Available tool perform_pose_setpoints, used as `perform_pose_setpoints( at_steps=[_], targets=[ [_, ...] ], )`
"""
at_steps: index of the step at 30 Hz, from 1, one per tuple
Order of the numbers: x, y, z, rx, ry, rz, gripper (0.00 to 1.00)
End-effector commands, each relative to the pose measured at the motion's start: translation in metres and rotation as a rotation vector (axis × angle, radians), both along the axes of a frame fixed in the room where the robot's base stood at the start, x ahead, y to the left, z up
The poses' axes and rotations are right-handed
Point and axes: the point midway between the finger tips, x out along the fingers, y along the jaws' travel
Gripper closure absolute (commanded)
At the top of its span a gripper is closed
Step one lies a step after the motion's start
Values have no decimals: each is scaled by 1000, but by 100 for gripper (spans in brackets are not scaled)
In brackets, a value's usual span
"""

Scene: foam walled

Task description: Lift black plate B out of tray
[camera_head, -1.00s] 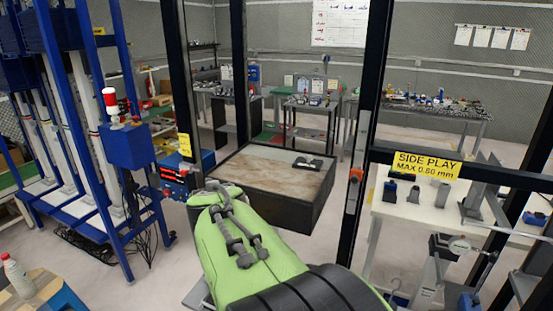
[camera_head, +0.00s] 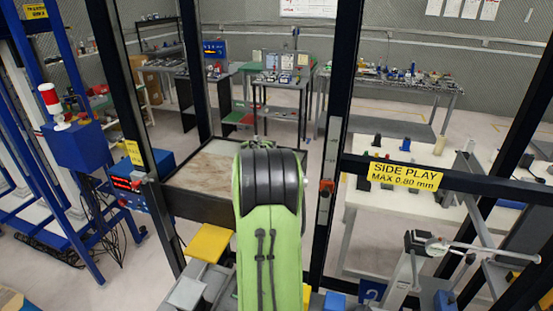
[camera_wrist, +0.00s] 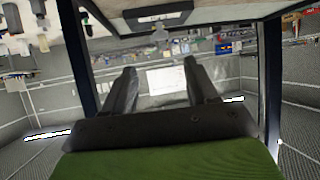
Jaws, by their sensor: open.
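The tray (camera_head: 208,166) is a dark-walled box with a worn brown floor, behind the frame posts in the head view. My green arm covers its right part, so black plate B cannot be seen there. In the wrist view, a dark panel with a pale edge (camera_wrist: 160,14) shows at the top; I cannot tell whether it is the plate or part of the tray. My gripper (camera_wrist: 160,72) is open, with nothing between its two dark fingers. In the head view my gripper is hidden by the arm.
Dark posts (camera_head: 338,115) and a crossbar with a yellow side play sign (camera_head: 405,175) stand close on the right. A blue box with a red display (camera_head: 125,182) is left of the tray. A yellow block (camera_head: 208,243) lies in front. Benches stand behind.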

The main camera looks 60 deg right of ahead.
Motion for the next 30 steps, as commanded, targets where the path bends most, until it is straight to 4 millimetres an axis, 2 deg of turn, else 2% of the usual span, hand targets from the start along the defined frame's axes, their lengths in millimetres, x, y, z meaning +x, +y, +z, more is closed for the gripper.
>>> perform_pose_setpoints(
  at_steps=[3, 6, 11, 16, 20, 26, 30],
  targets=[
    [9, -25, -14, 3, -1, -1, 42],
    [15, -40, -22, 3, 1, 0, 42],
    [21, -54, -31, 4, 0, 0, 42],
    [31, -78, -46, 1, -1, 0, 42],
    [34, -88, -52, 2, 0, 1, 42],
    [34, -88, -53, 1, 0, 1, 42],
    [35, -88, -53, 1, 0, 1, 61]
  ],
)
